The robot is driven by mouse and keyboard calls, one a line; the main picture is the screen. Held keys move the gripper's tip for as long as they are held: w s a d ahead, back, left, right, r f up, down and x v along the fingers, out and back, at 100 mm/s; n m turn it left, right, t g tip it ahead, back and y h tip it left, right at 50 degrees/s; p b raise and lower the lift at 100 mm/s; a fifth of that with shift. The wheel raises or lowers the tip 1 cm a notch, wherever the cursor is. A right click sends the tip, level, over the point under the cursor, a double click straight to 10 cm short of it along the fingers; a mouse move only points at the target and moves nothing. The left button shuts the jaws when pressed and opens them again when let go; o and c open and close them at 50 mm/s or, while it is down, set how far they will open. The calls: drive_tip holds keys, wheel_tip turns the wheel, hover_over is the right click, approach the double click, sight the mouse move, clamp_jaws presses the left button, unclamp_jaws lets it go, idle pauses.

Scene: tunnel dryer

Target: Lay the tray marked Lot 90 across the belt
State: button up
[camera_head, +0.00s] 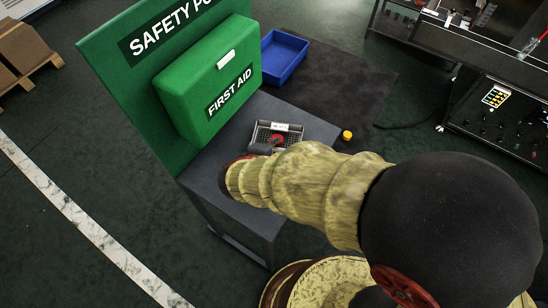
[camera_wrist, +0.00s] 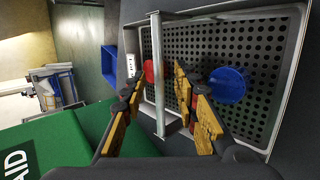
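A small perforated metal tray (camera_head: 300,143) lies on top of the grey cabinet, with a white label on its far rim whose writing is too small to read. In the wrist view the tray (camera_wrist: 297,45) fills the right side. A red disc (camera_wrist: 151,72) and a blue disc (camera_wrist: 228,85) lie in it, and a silver handle bar (camera_wrist: 157,60) spans it. My gripper (camera_wrist: 162,95) is open, with one yellow finger on each side of the bar and gaps visible. In the head view my gripper (camera_head: 260,149) is at the tray's near left edge, partly hidden by my arm. The belt cannot be clearly identified.
A green first aid box (camera_head: 215,75) on a green safety board stands directly behind and left of the cabinet (camera_head: 225,200). A blue bin (camera_head: 284,56) sits beyond it. A yellow object (camera_head: 347,135) is right of the tray. Machinery (camera_head: 500,115) stands at far right, with floor between.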

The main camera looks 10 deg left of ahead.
drive_tip(key=shift+w+f, duration=0.2)
drive_tip(key=shift+c, duration=0.8)
clamp_jaws()
drive_tip(key=shift+r, duration=0.1)
idle(0.3)
